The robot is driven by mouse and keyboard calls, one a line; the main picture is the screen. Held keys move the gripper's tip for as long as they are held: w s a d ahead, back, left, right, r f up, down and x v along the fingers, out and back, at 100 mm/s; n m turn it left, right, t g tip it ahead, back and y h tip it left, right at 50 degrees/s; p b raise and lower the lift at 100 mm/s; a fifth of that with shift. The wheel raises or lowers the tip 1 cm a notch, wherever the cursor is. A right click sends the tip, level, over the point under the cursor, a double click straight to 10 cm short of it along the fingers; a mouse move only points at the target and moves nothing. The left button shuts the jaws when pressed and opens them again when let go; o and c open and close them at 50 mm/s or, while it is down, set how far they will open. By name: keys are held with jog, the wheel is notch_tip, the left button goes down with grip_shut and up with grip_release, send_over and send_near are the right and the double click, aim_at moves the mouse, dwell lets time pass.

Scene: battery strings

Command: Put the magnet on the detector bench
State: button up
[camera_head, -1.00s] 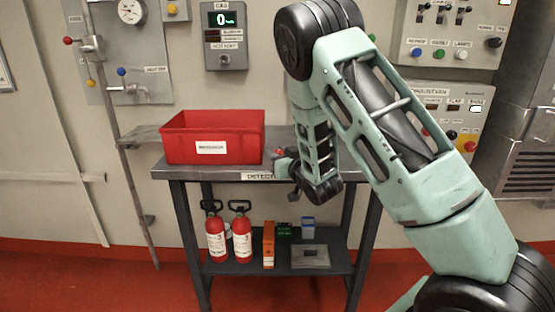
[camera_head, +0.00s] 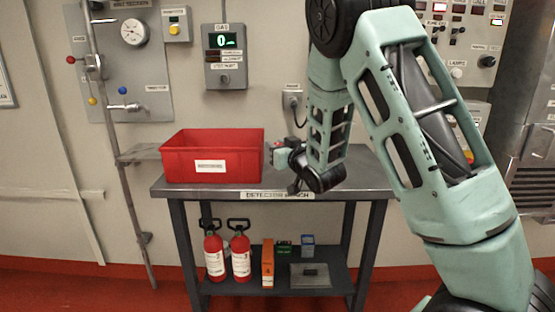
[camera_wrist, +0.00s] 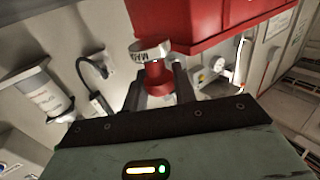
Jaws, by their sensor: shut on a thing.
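The magnet (camera_wrist: 157,80) is a red piece with a white band marked "MAG", held between the dark fingers of my gripper (camera_wrist: 158,98) in the wrist view. In the head view my gripper (camera_head: 277,158) is shut on it, just right of the red bin, and appears over the bench top. The magnet shows there only as a small red spot. The detector bench (camera_head: 222,189) is a dark grey metal table with a label on its front edge. The gap between magnet and bench top cannot be told.
The red bin (camera_head: 210,168) with a white label stands on the bench's left half. The bench top right of my forearm looks clear. The lower shelf holds two red bottles (camera_head: 214,257), an orange box (camera_head: 268,264) and small items. A pipe stands left.

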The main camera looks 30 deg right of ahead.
jog(key=shift+r, duration=0.9)
jog(key=shift+f+b, duration=0.3)
jog(key=shift+f, duration=4.5)
jog(key=shift+f, duration=0.15)
jog(key=shift+f+b, duration=0.15)
jog(key=shift+b, duration=0.15)
jog(key=o, duration=1.1)
jog(key=shift+c, duration=0.2)
jog(key=shift+p, duration=0.5)
